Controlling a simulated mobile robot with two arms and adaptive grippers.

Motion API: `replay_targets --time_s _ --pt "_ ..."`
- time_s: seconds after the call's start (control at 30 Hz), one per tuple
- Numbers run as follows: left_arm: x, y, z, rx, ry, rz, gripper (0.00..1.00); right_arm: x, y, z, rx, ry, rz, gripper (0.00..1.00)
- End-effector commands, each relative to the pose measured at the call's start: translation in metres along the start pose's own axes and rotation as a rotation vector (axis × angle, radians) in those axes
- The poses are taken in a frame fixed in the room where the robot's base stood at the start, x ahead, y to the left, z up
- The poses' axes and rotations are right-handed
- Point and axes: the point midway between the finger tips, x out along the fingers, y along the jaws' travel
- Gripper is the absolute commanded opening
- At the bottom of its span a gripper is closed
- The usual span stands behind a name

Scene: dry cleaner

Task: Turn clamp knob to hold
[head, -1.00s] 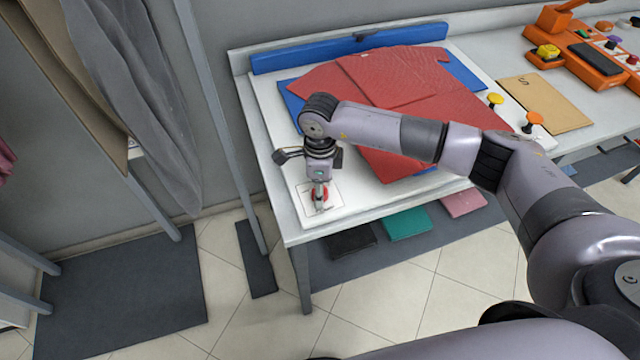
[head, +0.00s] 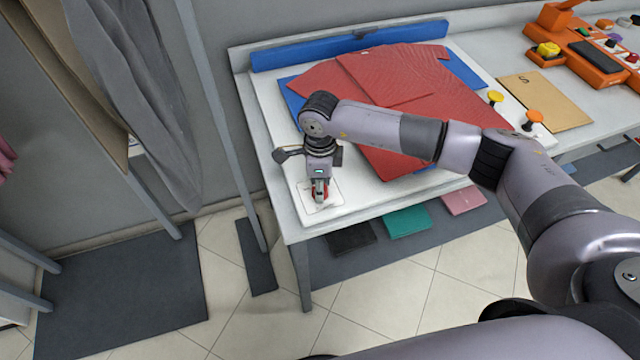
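My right gripper (head: 319,192), whose arm comes in from the right, points down over the knob. The fingers hide most of the knob, and any position marks are too small to read. My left gripper is not in view.
Red folded cloth (head: 390,75) lies on the board behind my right arm. A blue bar (head: 330,48) runs along the back. Yellow (head: 495,97) and orange (head: 534,117) knobs stand at the right. An orange device (head: 580,62) is farther right.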

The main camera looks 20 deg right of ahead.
Motion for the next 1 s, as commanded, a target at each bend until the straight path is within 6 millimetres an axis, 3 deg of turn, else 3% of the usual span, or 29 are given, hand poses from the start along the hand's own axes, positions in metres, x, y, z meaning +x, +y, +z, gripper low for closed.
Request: replay_targets --time_s 0.47,1.0 --pt "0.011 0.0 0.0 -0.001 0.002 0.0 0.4 0.001 -0.001 0.0 0.113 -0.002 -0.004 0.05" --pt "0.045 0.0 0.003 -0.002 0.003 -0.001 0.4 0.002 -0.002 0.0 0.595 -0.002 -0.004 0.05"
